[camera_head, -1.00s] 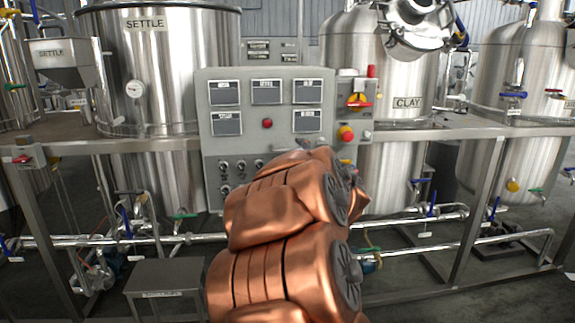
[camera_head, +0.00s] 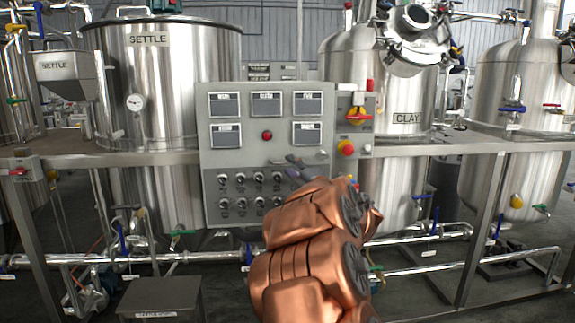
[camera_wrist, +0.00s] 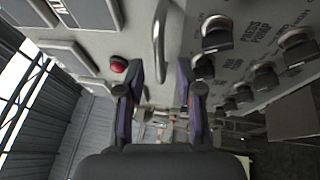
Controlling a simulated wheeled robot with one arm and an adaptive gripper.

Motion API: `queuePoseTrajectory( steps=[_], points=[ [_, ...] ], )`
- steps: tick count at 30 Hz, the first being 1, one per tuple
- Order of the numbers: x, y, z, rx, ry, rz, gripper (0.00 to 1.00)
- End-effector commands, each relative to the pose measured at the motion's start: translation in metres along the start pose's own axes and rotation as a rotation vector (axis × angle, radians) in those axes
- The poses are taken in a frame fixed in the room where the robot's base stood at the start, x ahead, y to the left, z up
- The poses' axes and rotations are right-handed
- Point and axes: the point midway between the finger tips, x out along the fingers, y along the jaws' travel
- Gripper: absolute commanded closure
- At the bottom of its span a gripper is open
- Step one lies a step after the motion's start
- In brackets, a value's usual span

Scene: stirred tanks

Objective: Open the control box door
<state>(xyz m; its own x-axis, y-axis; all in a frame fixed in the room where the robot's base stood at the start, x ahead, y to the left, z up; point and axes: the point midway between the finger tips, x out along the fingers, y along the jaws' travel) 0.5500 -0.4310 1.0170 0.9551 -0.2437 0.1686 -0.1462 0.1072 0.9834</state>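The control box (camera_head: 224,162) is a grey panel on the frame in front of the tanks, with display windows, a red button and rows of black knobs. Its front looks shut. A metal bar handle (camera_wrist: 159,42) stands out from its face in the wrist view, between the red button and the knobs. My gripper (camera_wrist: 160,72) is open, its two dark fingers apart on either side of the handle's lower end in the picture. Whether they touch it I cannot tell. In the head view my gripper (camera_head: 292,168) is at the panel's lower right, partly hidden by my copper-coloured arm.
A side panel with a yellow-and-red switch (camera_head: 359,116) and a red emergency knob (camera_head: 346,148) adjoins the box on the right. A metal rail (camera_head: 440,149) runs level with it. Pipes and a small metal stand (camera_head: 160,299) are below. Steel tanks stand behind.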

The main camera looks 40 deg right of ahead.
Motion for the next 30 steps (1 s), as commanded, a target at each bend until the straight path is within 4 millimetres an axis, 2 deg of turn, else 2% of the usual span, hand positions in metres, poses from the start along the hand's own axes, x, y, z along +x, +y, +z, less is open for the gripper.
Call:
queuePoseTrajectory(
  steps=[3, 7, 17, 27, 30],
  points=[
    [0.016, 0.0, 0.0, -0.001, 0.001, 0.001, 0.64],
    [0.027, -0.001, 0.0, 0.001, 0.001, 0.0, 0.64],
    [0.032, -0.001, 0.0, 0.001, -0.002, -0.001, 0.64],
    [0.032, 0.0, 0.0, 0.0, -0.002, -0.001, 0.97],
    [0.032, 0.0, 0.001, 0.0, -0.002, -0.001, 1.0]
  ],
)
